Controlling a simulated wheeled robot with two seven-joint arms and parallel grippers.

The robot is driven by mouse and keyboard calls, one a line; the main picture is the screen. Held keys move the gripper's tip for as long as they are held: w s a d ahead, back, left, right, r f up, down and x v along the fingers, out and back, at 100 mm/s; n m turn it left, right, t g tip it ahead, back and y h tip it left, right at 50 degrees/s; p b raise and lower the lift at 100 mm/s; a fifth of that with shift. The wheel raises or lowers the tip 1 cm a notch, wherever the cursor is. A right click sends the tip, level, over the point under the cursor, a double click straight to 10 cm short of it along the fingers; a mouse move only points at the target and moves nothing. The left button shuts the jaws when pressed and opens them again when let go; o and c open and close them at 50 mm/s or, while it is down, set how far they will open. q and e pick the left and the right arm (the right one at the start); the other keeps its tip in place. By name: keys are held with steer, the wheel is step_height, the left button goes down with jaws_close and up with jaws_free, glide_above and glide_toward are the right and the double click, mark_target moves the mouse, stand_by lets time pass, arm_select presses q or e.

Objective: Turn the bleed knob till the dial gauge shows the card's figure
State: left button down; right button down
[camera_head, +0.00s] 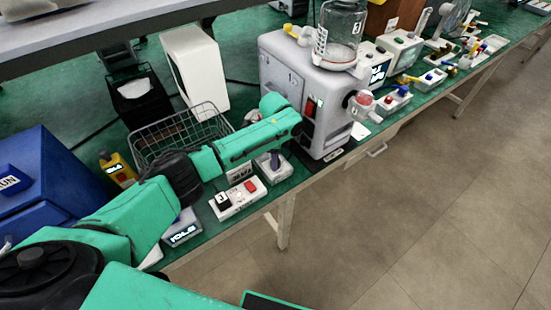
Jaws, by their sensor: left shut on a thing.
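The grey canister pump (285,75) stands at the table's front edge with a clear jar (343,35) on top. A round clear-fronted fitting (361,103) with some red sticks out at its right; I cannot tell if it is the dial gauge. I cannot make out the bleed knob. My right gripper is not in view.
A wire basket (160,135) is behind my arm. A white switch box (238,199) and a small display unit (183,230) sit in front of it. A blue box (45,175) is at left. Several small devices line the table at right; open floor lies beyond its front edge.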

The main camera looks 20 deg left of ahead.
arm_select(q)
steer(key=shift+w+r, duration=0.1)
steer(key=shift+c, duration=2.2)
jaws_free()
step_height(320, 180, up, 14)
steer(key=b, duration=0.1)
steer(key=shift+r+b, duration=0.25)
steer(key=shift+b, duration=0.1)
steer(key=shift+f, duration=0.1)
